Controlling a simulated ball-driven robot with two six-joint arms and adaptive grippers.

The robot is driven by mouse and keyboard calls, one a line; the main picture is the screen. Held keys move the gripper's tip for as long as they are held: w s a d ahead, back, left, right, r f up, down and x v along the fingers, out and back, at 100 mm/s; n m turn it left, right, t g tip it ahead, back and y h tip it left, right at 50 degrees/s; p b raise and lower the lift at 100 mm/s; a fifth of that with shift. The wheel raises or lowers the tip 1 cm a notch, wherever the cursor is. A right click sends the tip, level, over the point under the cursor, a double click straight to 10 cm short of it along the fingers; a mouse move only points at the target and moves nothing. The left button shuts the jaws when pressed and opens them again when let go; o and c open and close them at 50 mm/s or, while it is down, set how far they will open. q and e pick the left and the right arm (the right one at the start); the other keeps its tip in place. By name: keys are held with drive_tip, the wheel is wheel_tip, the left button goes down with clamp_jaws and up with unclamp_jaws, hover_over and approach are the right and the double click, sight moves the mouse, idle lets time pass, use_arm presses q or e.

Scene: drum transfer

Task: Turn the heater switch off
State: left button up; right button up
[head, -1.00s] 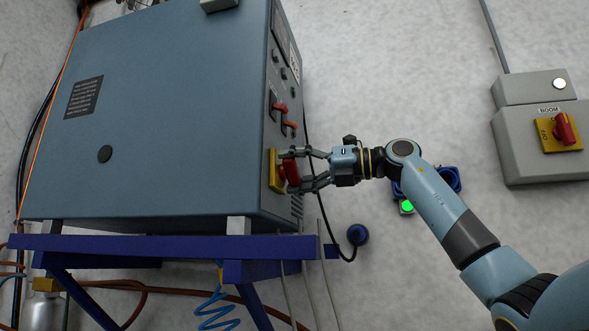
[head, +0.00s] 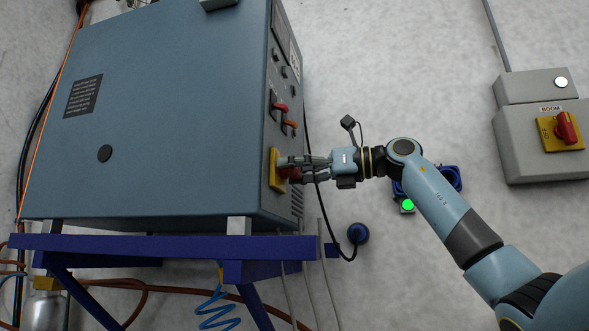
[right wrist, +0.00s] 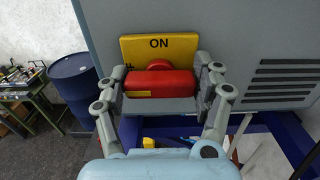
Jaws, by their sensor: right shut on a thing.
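The heater switch is a red handle (head: 294,174) on a yellow plate (head: 274,170), low on the narrow control face of the blue-grey cabinet (head: 160,120). In the right wrist view the red handle (right wrist: 160,84) lies level across the picture, below the word ON on the yellow plate (right wrist: 160,46). Lettering at the plate's left is mostly covered. My right gripper (head: 300,168) is shut on the handle. In the wrist view its fingers (right wrist: 158,92) sit at the handle's two ends. My left gripper is out of view.
Orange-red switches (head: 283,107) sit above the heater switch. A grey wall box (head: 550,140) with another red switch on yellow is at right. The cabinet stands on a blue frame (head: 180,245). A blue drum (right wrist: 75,80) stands left in the wrist view.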

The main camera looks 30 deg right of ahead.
sight(299, 170)
idle(0.4)
drive_tip(key=o, duration=1.2)
drive_tip(key=shift+d, duration=0.1)
drive_tip(key=v, duration=0.6)
drive_tip(key=shift+f, duration=0.15)
drive_tip(key=shift+s+d, duration=0.4)
drive_tip(key=shift+s, duration=0.15)
